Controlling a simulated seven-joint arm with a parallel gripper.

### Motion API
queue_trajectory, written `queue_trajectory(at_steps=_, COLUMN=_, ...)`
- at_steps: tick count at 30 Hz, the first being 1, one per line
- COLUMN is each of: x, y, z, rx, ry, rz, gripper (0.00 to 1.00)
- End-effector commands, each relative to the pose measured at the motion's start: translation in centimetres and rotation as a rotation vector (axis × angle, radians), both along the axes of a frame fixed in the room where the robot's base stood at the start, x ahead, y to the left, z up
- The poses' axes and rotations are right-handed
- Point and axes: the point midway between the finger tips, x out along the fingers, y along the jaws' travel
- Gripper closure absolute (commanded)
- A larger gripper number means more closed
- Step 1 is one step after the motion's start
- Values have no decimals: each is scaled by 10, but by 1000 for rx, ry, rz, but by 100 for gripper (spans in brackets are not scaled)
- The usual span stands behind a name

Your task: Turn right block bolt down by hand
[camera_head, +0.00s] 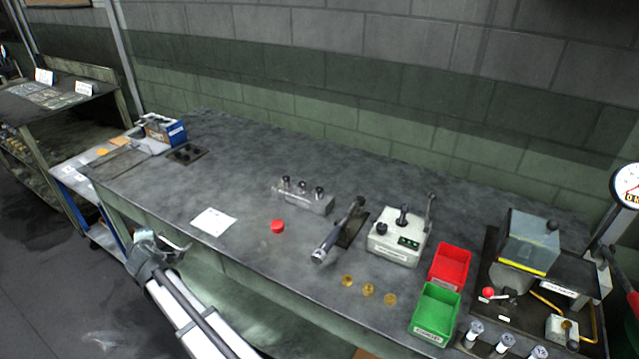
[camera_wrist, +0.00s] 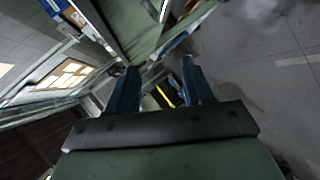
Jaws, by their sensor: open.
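A grey metal block (camera_head: 303,203) stands on the workbench near its middle, with three upright bolts along its top. The right block bolt (camera_head: 319,192) is at the block's right end; its thread and how far it is seated are too small to tell. My gripper (camera_head: 163,244) is at the bench's front edge, left of the block and well apart from it. In the wrist view, the two blue fingers (camera_wrist: 160,86) are spread with nothing between them. The block and bolts do not show in the wrist view.
A white paper (camera_head: 213,222) and a red cap (camera_head: 277,227) lie between my gripper and the block. A clamp-like tool (camera_head: 338,235), a control box (camera_head: 398,240), and red (camera_head: 450,266) and green (camera_head: 435,313) bins stand to the right.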

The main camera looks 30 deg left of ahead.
Motion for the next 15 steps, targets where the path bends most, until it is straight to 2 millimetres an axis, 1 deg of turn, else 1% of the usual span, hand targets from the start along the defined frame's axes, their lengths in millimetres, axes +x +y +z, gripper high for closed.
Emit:
queue_trajectory(at_steps=1, x=14, y=5, z=18, rx=-18, ry=-15, rz=-19, gripper=49)
queue_trajectory(at_steps=3, x=28, y=7, z=38, rx=-50, ry=-32, rz=-43, gripper=49)
queue_trajectory(at_steps=5, x=40, y=7, z=55, rx=-78, ry=-45, rz=-60, gripper=49)
queue_trajectory(at_steps=6, x=49, y=6, z=65, rx=-97, ry=-50, rz=-74, gripper=49)
queue_trajectory(at_steps=8, x=67, y=1, z=79, rx=-132, ry=-53, rz=-101, gripper=49)
queue_trajectory(at_steps=9, x=86, y=-8, z=87, rx=-165, ry=-49, rz=-126, gripper=49)
queue_trajectory(at_steps=11, x=114, y=-24, z=92, rx=-216, ry=-30, rz=-163, gripper=49)
queue_trajectory(at_steps=12, x=131, y=-35, z=96, rx=-249, ry=-17, rz=-185, gripper=49)
queue_trajectory(at_steps=14, x=158, y=-53, z=102, rx=-302, ry=6, rz=-217, gripper=49)
queue_trajectory(at_steps=15, x=176, y=-66, z=107, rx=-338, ry=26, rz=-236, gripper=49)
